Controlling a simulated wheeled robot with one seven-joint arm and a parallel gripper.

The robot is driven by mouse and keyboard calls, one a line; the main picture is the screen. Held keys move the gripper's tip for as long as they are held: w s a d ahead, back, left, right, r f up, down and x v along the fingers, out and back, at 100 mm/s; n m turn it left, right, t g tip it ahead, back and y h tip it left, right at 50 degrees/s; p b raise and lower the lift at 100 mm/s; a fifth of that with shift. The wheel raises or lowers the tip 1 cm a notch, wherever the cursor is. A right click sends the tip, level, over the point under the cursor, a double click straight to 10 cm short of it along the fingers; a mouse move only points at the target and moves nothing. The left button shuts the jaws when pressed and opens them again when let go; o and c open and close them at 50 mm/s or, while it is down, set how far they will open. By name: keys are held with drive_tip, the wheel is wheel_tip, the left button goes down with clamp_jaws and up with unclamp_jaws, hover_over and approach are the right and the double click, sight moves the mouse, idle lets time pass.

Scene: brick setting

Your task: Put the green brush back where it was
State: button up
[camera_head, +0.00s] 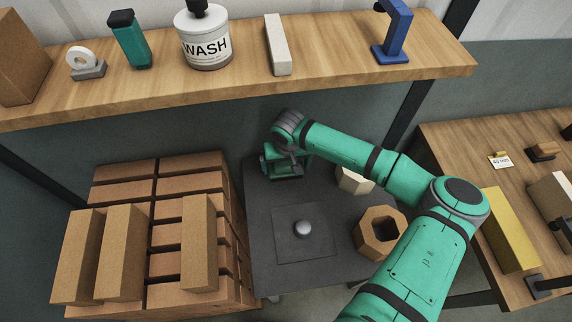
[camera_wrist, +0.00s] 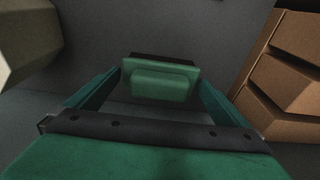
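A green block with a dark far edge, which looks like the green brush (camera_wrist: 162,82), shows in the wrist view between the ends of my gripper's (camera_wrist: 160,92) two green fingers. The fingers stand wide apart, one on each side of it. I cannot tell whether they touch it. In the head view my gripper (camera_head: 283,170) is low over the back left corner of the dark table (camera_head: 262,215). There the brush cannot be told apart from the green gripper parts.
Stacked brown bricks (camera_head: 183,265) stand close to the left. A hexagonal brown block (camera_head: 380,232), a pale block (camera_head: 354,181) and a grey knob (camera_head: 303,230) are on the dark table. The wooden shelf (camera_head: 340,72) above holds a WASH bottle (camera_head: 204,40), a teal container (camera_head: 130,42) and other items.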

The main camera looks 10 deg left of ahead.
sight(287, 173)
drive_tip(key=shift+r, duration=0.1)
wheel_tip(287, 173, up, 12)
drive_tip(key=s, duration=0.1)
drive_tip(key=shift+s+d, duration=0.3)
drive_tip(key=shift+d, duration=0.05)
idle(0.6)
